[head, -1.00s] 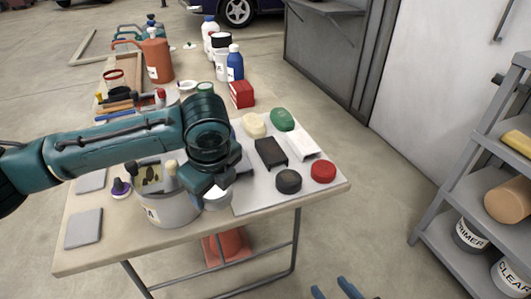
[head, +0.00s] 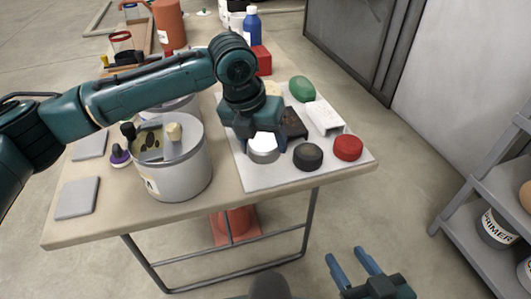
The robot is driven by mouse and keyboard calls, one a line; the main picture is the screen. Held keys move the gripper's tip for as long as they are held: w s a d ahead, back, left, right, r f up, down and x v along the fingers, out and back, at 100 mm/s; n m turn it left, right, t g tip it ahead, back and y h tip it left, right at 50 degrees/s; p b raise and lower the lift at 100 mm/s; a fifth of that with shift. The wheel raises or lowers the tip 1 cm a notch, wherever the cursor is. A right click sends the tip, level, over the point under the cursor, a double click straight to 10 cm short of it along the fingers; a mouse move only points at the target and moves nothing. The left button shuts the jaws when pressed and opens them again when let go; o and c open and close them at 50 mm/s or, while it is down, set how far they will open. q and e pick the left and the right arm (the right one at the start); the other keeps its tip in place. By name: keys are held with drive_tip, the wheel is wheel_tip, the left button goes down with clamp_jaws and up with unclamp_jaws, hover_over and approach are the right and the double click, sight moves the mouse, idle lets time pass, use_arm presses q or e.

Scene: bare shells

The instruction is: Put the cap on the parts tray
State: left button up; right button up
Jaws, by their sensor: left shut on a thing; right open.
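A grey cap with a white top (head: 263,149) is in my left gripper (head: 262,134), which is shut on it and points down. The cap is at the front left part of the parts tray, a flat light-grey sheet (head: 283,178) on the table. I cannot tell whether the cap touches the tray. A round black piece (head: 308,156) and a round red piece (head: 347,147) lie to its right on the tray. My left gripper partly hides a dark block (head: 293,123) behind it. My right gripper (head: 346,256) is open and empty, low in front of the table.
A large grey can (head: 178,168) with tools in its top stands left of the tray. A white block (head: 323,115) and a green piece (head: 302,89) lie at the tray's right and back. A blue bottle (head: 252,28) and red box (head: 262,60) stand behind. Shelves (head: 480,188) are at the right.

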use_arm(q)
wheel_tip(320, 180, down, 6)
drive_tip(key=shift+r+b, duration=0.2)
drive_tip(key=shift+b, duration=0.3)
drive_tip(key=o, duration=1)
drive_tip(key=shift+o, duration=0.2)
